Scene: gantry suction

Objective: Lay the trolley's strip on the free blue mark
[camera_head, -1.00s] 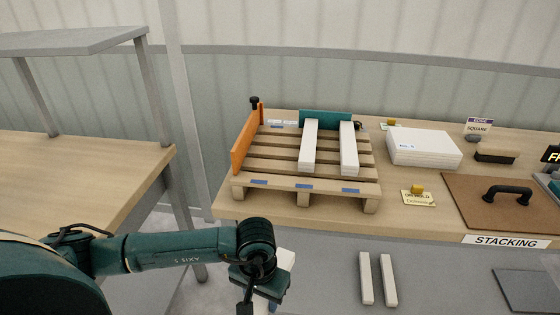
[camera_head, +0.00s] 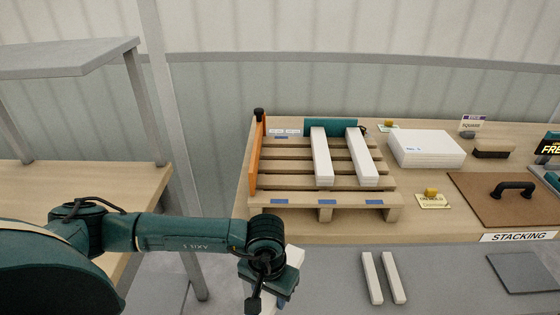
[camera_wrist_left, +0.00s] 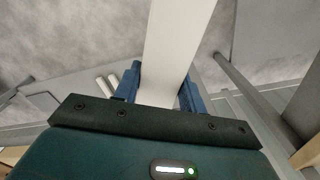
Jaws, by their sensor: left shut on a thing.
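My left gripper (camera_head: 270,285) is low at the front, below the table edge. It is shut on a white strip (camera_wrist_left: 178,45), which runs away from the fingers (camera_wrist_left: 160,92) in the wrist view; mostly hidden by the gripper in the head view, a bit shows (camera_head: 294,256). The wooden pallet (camera_head: 345,213) has blue marks along its front edge. Two white strips (camera_head: 321,157) (camera_head: 362,157) lie on it in line with the middle and right marks. The left blue mark (camera_head: 280,201) has no strip; a matching blue mark (camera_head: 281,137) shows at the back. My right gripper is out of view.
An orange board (camera_head: 257,155) stands along the pallet's left side, a teal block (camera_head: 331,127) at its back. Two more white strips (camera_head: 372,278) (camera_head: 396,277) lie on a grey surface below the table. A white stack (camera_head: 426,149) and a handled brown board (camera_head: 510,200) are right.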

